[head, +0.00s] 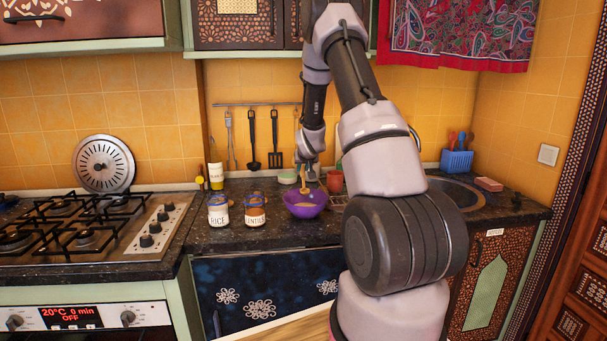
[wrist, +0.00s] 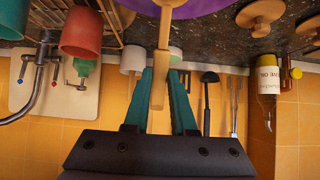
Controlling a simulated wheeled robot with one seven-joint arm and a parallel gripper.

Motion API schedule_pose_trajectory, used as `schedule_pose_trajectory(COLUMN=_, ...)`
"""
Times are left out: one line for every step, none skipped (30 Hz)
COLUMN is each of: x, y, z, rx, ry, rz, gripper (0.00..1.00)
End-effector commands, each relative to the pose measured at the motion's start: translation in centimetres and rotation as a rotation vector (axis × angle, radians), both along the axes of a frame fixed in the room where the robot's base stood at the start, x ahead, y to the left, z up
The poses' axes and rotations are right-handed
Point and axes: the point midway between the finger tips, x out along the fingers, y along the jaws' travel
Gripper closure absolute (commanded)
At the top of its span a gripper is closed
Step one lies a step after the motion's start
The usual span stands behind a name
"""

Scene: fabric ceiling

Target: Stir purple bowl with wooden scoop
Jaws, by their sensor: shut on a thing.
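The purple bowl (head: 308,211) stands on the dark counter in the head view, with something pale inside. Its rim fills the top edge of the wrist view (wrist: 205,6). The wooden scoop (head: 303,177) stands nearly upright, its lower end inside the bowl; whether it touches the bottom is hidden. My gripper (head: 308,170) is above the bowl, pointing down, shut on the scoop's handle. In the wrist view, the scoop (wrist: 159,62) runs between the teal fingers of my gripper (wrist: 163,75) toward the bowl.
Rice jar (head: 218,211) and lentils jar (head: 255,211) stand just left of the bowl. A red cup (head: 335,181) is behind it on the right. The sink (head: 455,187) is further right, the gas stove (head: 80,228) left. Utensils (head: 275,140) hang on the wall behind.

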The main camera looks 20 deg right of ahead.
Motion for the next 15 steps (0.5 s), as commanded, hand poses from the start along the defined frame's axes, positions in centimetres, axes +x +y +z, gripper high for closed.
schedule_pose_trajectory(x=0.3, y=-0.1, z=0.4, rx=-0.001, ry=-0.002, rz=0.0, gripper=1.0)
schedule_pose_trajectory(x=0.4, y=-0.1, z=0.5, rx=-0.001, ry=-0.002, rz=0.0, gripper=1.0)
schedule_pose_trajectory(x=0.5, y=-0.2, z=0.7, rx=-0.001, ry=-0.002, rz=0.0, gripper=1.0)
schedule_pose_trajectory(x=0.6, y=-0.2, z=0.9, rx=0.0, ry=-0.001, rz=0.0, gripper=1.0)
schedule_pose_trajectory(x=0.8, y=-0.3, z=1.0, rx=0.0, ry=-0.001, rz=-0.001, gripper=1.0)
schedule_pose_trajectory(x=1.0, y=-0.3, z=1.3, rx=0.0, ry=-0.002, rz=-0.001, gripper=1.0)
schedule_pose_trajectory(x=1.1, y=-0.4, z=1.4, rx=0.0, ry=-0.002, rz=-0.001, gripper=1.0)
schedule_pose_trajectory(x=1.2, y=-0.4, z=1.6, rx=0.0, ry=-0.001, rz=-0.001, gripper=1.0)
schedule_pose_trajectory(x=1.4, y=-0.4, z=1.8, rx=0.0, ry=-0.001, rz=-0.001, gripper=1.0)
schedule_pose_trajectory(x=1.5, y=-0.5, z=1.9, rx=0.0, ry=-0.001, rz=-0.001, gripper=1.0)
schedule_pose_trajectory(x=1.6, y=-0.5, z=2.1, rx=0.0, ry=-0.002, rz=-0.001, gripper=1.0)
schedule_pose_trajectory(x=1.8, y=-0.6, z=2.3, rx=0.0, ry=-0.002, rz=-0.001, gripper=1.0)
schedule_pose_trajectory(x=1.9, y=-0.6, z=2.5, rx=0.0, ry=-0.001, rz=-0.001, gripper=1.0)
schedule_pose_trajectory(x=2.0, y=-0.6, z=2.6, rx=0.0, ry=-0.001, rz=-0.001, gripper=1.0)
schedule_pose_trajectory(x=2.1, y=-0.6, z=2.7, rx=0.0, ry=-0.001, rz=0.0, gripper=1.0)
